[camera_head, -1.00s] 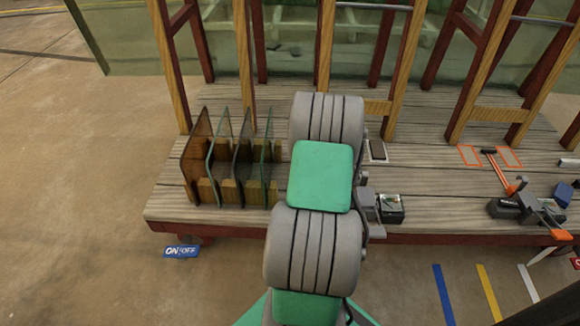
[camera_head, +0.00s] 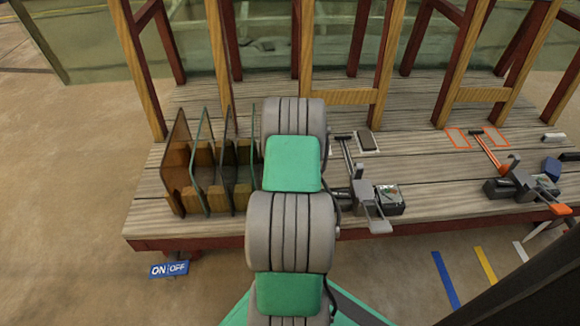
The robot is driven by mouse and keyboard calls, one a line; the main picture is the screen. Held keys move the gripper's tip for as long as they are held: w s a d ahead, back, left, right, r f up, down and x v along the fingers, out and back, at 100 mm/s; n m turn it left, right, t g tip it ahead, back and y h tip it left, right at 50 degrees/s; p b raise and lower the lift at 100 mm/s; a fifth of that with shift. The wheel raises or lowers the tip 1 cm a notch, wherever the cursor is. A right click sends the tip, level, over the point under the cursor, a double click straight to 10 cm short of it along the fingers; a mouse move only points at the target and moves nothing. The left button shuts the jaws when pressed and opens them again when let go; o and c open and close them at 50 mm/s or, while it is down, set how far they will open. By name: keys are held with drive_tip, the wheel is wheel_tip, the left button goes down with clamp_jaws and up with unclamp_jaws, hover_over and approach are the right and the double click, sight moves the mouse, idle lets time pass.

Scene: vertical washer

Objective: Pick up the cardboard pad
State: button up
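A brown sheet (camera_head: 176,140), which looks like the cardboard pad, stands on edge at the left end of a slotted wooden rack (camera_head: 190,201). Glass-like panels (camera_head: 202,135) stand upright beside it in the other slots. My arm reaches up the middle of the view, just right of the rack, and covers part of the rack's right side. My gripper is hidden beyond the arm, so its fingers do not show.
The rack stands on a plank platform (camera_head: 420,222) with upright wooden frames (camera_head: 384,62) behind. Grey-handled tools (camera_head: 358,190) lie right of my arm, with orange-handled tools (camera_head: 488,150) farther right. A blue ON/OFF sign (camera_head: 169,269) lies on the floor.

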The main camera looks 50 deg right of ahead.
idle(0.3)
drive_tip(key=c, duration=1.4)
